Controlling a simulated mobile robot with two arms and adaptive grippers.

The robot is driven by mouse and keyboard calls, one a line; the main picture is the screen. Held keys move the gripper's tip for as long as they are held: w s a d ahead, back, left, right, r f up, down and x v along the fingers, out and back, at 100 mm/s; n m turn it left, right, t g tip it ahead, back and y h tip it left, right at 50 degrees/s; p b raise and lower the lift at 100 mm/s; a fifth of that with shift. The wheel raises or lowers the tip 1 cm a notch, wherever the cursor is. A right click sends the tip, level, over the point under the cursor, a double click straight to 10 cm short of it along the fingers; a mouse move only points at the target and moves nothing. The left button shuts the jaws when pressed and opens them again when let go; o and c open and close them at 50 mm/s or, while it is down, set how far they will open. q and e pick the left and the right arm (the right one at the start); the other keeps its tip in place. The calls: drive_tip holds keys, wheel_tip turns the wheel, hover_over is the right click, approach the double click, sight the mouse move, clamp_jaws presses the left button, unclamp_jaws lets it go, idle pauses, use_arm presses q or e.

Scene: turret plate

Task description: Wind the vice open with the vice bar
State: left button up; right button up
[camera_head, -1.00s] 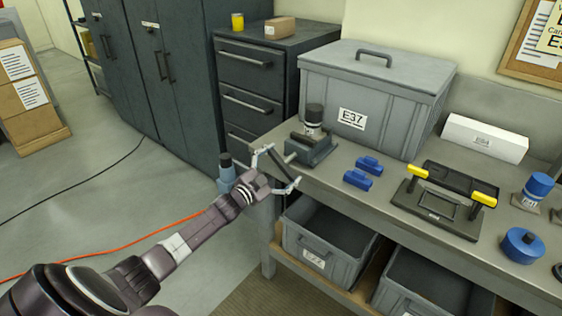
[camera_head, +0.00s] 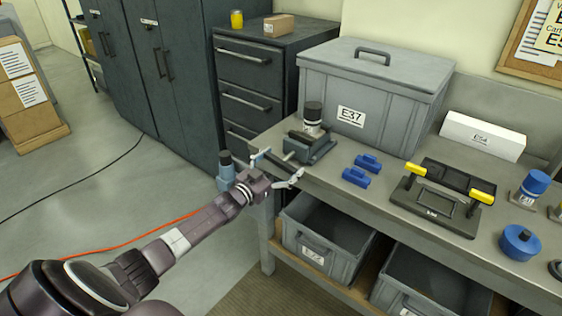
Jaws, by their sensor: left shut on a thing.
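The grey vice (camera_head: 316,147) stands at the left end of the workbench, its screw end pointing left toward the bench edge. My left gripper (camera_head: 278,168) is in front of that end, at the bench edge. Its fingers are spread on either side of a dark bar, which I take to be the vice bar; it is shut on it. The bar is small and mostly hidden by the fingers, so its exact tilt and contact with the screw cannot be told. My right gripper is not in view.
A dark-capped canister (camera_head: 313,113) stands right behind the vice, with a large lidded grey bin (camera_head: 375,90) beside it. Open grey crates (camera_head: 320,250) sit below the bench.

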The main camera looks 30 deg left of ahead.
use_arm(q)
drive_tip(key=shift+w+r, duration=0.1)
drive_tip(key=shift+r, duration=0.15)
drive_tip(key=o, duration=0.8)
drive_tip(key=shift+c, duration=0.2)
drive_tip(key=shift+o, duration=1)
drive_tip(key=shift+f, duration=0.3)
drive_tip(key=s+a, duration=0.1)
drive_tip(key=s, duration=1.1)
drive_tip(key=shift+r, duration=0.15)
